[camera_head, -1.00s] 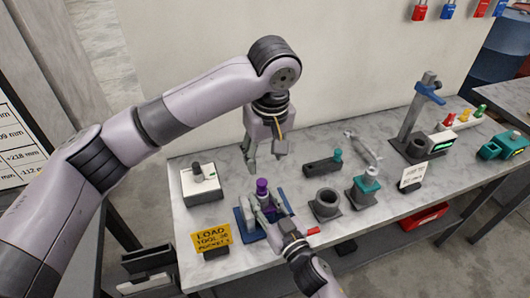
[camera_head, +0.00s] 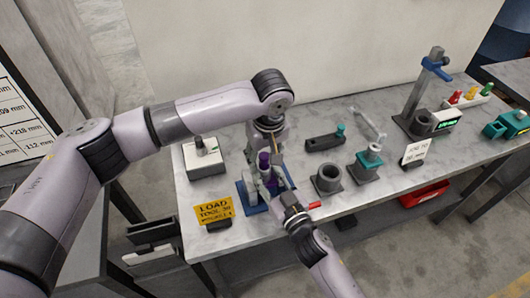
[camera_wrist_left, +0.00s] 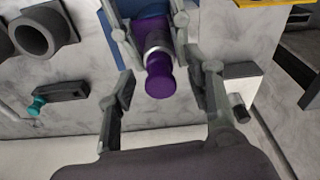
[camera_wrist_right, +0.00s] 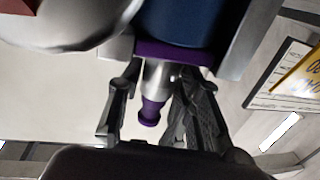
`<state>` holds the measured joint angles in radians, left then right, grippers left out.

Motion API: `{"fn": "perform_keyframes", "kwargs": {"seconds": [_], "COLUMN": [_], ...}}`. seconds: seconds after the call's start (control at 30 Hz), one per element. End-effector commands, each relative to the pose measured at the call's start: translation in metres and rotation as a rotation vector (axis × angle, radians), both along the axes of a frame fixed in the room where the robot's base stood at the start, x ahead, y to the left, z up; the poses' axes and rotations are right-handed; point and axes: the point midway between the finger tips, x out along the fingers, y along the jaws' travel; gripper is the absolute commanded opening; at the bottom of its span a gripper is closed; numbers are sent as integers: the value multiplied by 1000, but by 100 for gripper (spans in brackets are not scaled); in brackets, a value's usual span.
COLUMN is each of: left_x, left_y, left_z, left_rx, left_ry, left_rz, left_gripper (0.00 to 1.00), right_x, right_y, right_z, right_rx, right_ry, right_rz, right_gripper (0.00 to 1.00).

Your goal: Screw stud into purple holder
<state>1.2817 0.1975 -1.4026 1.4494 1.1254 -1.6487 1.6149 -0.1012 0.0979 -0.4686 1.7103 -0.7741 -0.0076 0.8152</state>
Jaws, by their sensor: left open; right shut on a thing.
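A purple-topped piece with a silver collar (camera_wrist_left: 157,43) stands upright in the purple holder (camera_wrist_right: 176,50) on the blue fixture (camera_head: 252,196). Its purple knob (camera_head: 263,157) also shows in the left wrist view (camera_wrist_left: 160,80) and the right wrist view (camera_wrist_right: 150,110). I cannot clearly tell where stud and holder meet. My left gripper (camera_wrist_left: 168,80) is open, its fingers on either side of the knob with gaps. My right gripper (camera_wrist_right: 160,92) is shut on the purple holder from the front; the exact contact is partly hidden.
A grey ring block (camera_head: 327,180), a teal-topped fixture (camera_head: 370,160) and a small grey block with a teal knob (camera_head: 325,142) stand to the right. A white box (camera_head: 204,157) is at the left. The yellow sign (camera_head: 214,210) stands in front near the table edge.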

Motion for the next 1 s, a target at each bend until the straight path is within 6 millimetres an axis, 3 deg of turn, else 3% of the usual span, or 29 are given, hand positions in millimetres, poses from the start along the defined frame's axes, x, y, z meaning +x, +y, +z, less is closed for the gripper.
{"fn": "perform_keyframes", "kwargs": {"seconds": [0.17,0.83,1.0], "left_x": [0,0,0], "left_y": [0,0,0], "left_z": [0,1,1], "left_rx": [0,-1,-1], "left_ry": [0,0,0], "left_rz": [0,0,0], "left_gripper": [46,1,0], "right_x": [-1,-1,-1], "right_y": [2,2,2], "right_z": [-1,0,0], "right_rx": [3,3,3], "right_ry": [1,1,1], "right_rz": [5,5,5], "right_gripper": [0,0,0]}}
